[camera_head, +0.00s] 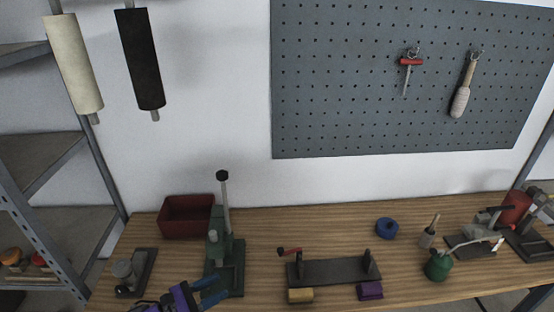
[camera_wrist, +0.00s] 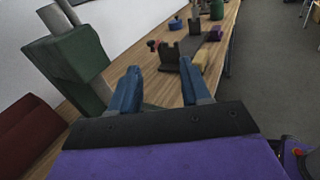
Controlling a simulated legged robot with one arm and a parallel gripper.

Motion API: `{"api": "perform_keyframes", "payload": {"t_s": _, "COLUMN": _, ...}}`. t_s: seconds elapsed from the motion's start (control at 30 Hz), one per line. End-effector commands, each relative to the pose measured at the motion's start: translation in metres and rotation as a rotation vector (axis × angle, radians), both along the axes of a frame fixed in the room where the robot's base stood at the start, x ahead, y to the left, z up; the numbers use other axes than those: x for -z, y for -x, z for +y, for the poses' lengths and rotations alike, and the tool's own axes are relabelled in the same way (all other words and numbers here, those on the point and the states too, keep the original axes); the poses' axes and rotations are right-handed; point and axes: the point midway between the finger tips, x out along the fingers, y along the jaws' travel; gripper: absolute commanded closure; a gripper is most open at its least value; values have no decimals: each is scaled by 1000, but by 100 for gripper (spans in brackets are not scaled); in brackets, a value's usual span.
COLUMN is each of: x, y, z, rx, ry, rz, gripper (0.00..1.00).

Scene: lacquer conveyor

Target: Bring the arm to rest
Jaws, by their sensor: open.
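My gripper (camera_head: 205,292) is at the bottom of the head view, in front of the green lever press (camera_head: 226,252). Its blue fingers stand apart with nothing between them. In the wrist view the two blue fingers of my gripper (camera_wrist: 157,88) are spread, with bare wooden table beyond them. The green press (camera_wrist: 70,70) rises close on the left of the fingers there. Most of my arm is outside the head view.
The wooden table (camera_head: 265,245) holds a red bin (camera_head: 187,216), a dark stand (camera_head: 333,271) with a red-handled crank, yellow and purple blocks, a blue ring (camera_head: 386,227) and a green oil can (camera_head: 438,265). A pegboard (camera_head: 350,100) hangs behind. Shelves (camera_head: 45,170) stand left.

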Motion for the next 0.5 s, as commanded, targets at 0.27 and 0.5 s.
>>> {"api": "perform_keyframes", "payload": {"t_s": 0.27, "x": -50, "y": -26, "z": -73, "rx": 173, "ry": -91, "rz": -64, "gripper": 53}}
{"api": "perform_keyframes", "payload": {"t_s": 0.5, "x": -105, "y": -29, "z": -173, "rx": 415, "ry": -233, "rz": -145, "gripper": 53}}
